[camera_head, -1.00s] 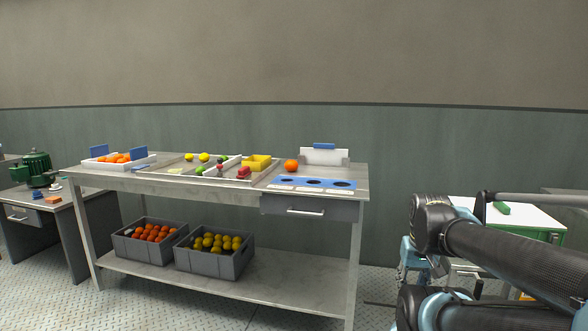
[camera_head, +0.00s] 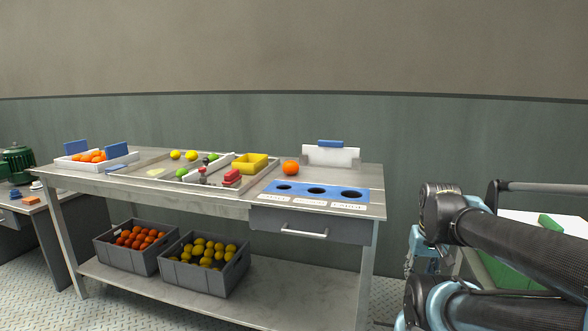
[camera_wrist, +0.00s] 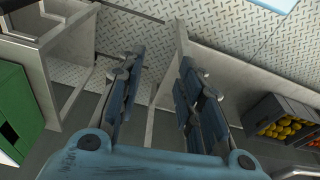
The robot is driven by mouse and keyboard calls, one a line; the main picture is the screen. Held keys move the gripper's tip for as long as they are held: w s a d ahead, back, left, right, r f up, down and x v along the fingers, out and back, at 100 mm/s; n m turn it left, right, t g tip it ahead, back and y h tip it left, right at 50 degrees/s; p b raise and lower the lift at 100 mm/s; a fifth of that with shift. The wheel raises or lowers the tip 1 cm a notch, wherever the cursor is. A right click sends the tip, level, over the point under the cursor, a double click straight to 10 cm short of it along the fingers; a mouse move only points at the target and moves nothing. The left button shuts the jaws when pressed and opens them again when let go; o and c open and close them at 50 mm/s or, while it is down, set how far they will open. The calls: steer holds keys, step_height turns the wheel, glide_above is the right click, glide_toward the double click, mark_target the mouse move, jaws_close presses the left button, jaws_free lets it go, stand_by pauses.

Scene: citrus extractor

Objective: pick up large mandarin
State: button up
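A large orange fruit (camera_head: 291,167), which looks like the large mandarin, sits alone on the steel table (camera_head: 160,187) in the head view. It is behind the blue sizing plate (camera_head: 300,186) with its three holes, in front of a white holder. Smaller orange fruits (camera_head: 92,156) lie in a white tray at the table's left end. My gripper (camera_wrist: 150,85) shows in the wrist view with its two fingers apart and nothing between them. It points down toward the floor, away from the fruit. In the head view only my arm shows, at the right.
Two grey crates, one of orange fruits (camera_head: 139,237) and one of yellow fruits (camera_head: 207,249), stand on the lower shelf. A yellow bin (camera_head: 249,163) and a red item (camera_head: 232,177) are left of the fruit. A drawer (camera_head: 312,227) is below the plate.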

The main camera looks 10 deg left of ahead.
steer(key=shift+w+a, duration=0.1)
steer(key=shift+w, duration=0.3)
